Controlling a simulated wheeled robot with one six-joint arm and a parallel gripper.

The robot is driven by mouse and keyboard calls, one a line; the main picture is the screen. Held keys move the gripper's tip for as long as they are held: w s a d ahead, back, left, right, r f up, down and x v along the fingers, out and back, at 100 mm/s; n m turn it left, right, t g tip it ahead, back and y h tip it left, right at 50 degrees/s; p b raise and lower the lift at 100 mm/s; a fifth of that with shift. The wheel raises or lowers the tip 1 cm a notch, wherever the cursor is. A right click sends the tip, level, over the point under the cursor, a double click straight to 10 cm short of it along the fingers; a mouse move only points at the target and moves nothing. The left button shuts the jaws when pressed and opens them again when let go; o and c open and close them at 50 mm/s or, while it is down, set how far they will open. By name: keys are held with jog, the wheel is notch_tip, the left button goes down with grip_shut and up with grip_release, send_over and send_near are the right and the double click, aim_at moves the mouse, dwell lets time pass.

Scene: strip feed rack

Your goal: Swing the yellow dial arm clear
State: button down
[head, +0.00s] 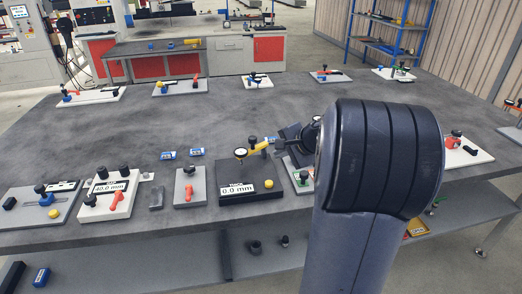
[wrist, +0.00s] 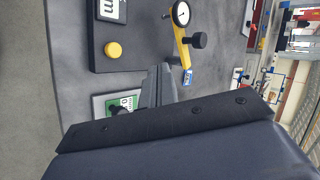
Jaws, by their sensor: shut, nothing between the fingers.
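The yellow dial arm (head: 259,147) carries a round dial gauge (head: 240,153) at its left end and has a black knob (head: 252,140). It reaches over the back of a black gauge block (head: 233,191) with a 0.0 mm display and a yellow button (head: 268,184). In the wrist view the yellow arm (wrist: 181,46), dial (wrist: 181,13) and knob (wrist: 199,40) are at the top. My gripper (wrist: 160,72) is shut and empty, its tips close beside the arm's lower end there. I cannot tell whether they touch. In the head view my arm hides much of the gripper.
A small plate with a green display (wrist: 127,101) lies partly under my gripper in the wrist view. Left of the gauge block stands a grey plate with an orange handle (head: 188,188). Two blue cylinders (head: 168,155) lie behind it. The table's middle (head: 190,120) is mostly clear.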

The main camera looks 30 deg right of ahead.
jog(key=x, duration=0.9)
jog(key=shift+w+a+f+p, duration=0.2)
jog(key=shift+f+p, duration=0.05)
jog(key=shift+p, duration=0.05)
jog(key=shift+w+a+r+p, duration=0.15)
jog(key=shift+w+p, duration=0.1)
jog(key=shift+w, duration=0.3)
jog(key=shift+w+a+r+p, duration=0.15)
jog(key=shift+w+p, duration=0.1)
jog(key=shift+w, duration=0.35)
jog(key=shift+w+a+f, duration=0.15)
jog(key=shift+w, duration=0.45)
jog(key=shift+w+a, duration=0.1)
